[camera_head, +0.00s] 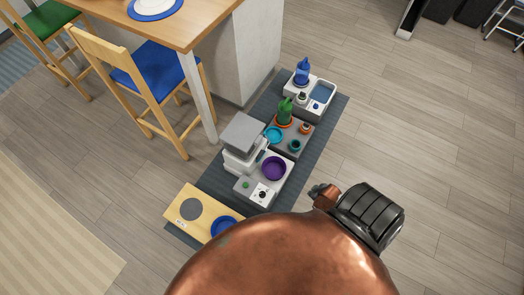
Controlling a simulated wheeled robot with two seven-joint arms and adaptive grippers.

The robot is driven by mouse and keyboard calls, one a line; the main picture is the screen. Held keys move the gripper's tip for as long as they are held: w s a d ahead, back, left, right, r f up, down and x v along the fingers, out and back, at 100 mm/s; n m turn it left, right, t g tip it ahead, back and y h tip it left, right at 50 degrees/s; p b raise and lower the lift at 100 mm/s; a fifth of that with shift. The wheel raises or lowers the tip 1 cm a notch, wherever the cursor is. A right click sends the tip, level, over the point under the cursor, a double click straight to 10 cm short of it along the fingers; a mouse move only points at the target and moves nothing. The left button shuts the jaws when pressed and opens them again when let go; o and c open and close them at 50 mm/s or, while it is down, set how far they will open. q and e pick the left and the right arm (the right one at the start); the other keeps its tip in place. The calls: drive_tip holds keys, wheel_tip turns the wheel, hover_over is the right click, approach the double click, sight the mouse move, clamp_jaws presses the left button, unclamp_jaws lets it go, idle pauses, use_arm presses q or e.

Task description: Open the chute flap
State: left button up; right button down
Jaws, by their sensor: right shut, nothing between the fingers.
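A white feeder (237,160) with a grey top (243,134) stands on a dark mat. A purple bowl (274,168) sits at its front, above a panel with a green button and a dark dial. A small teal part (262,156) shows between the feeder body and the bowl; I cannot tell whether it is the chute flap or how it stands. My right gripper (319,191) is shut and empty, to the right of the feeder and apart from it in the picture. My copper-coloured arm hides much of the lower middle. My left gripper is not in view.
The dark mat (334,110) also holds a blue-bottle water unit (322,93), a grey tray (283,138) with a green bottle and small cups, and a yellow board (186,197) with a blue bowl. A table (190,22) and chairs stand upper left. The floor (430,125) at right is clear.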

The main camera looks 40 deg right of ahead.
drive_tip(key=w+d+r+t+y+b, duration=0.1)
drive_tip(key=w+d+r+b, duration=0.2)
drive_tip(key=w, duration=0.6)
drive_tip(key=w+d+r+t+b, duration=0.1)
drive_tip(key=w+d+t+b, duration=0.2)
drive_tip(key=w, duration=0.7)
use_arm(q)
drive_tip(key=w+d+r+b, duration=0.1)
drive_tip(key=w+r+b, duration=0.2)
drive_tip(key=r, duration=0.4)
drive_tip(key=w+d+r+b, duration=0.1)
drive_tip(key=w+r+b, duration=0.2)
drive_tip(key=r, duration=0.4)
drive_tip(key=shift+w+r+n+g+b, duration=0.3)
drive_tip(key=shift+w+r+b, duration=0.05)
drive_tip(key=shift+b, duration=0.1)
use_arm(e)
drive_tip(key=w+a+r+n+y, duration=0.1)
drive_tip(key=w+a+r, duration=0.1)
drive_tip(key=w, duration=0.3)
drive_tip(key=w+a+r+n+y, duration=0.1)
drive_tip(key=w+a+r, duration=0.1)
drive_tip(key=w, duration=0.4)
drive_tip(key=shift+w+r, duration=0.15)
drive_tip(key=shift+r, duration=0.75)
drive_tip(key=shift+a, duration=0.1)
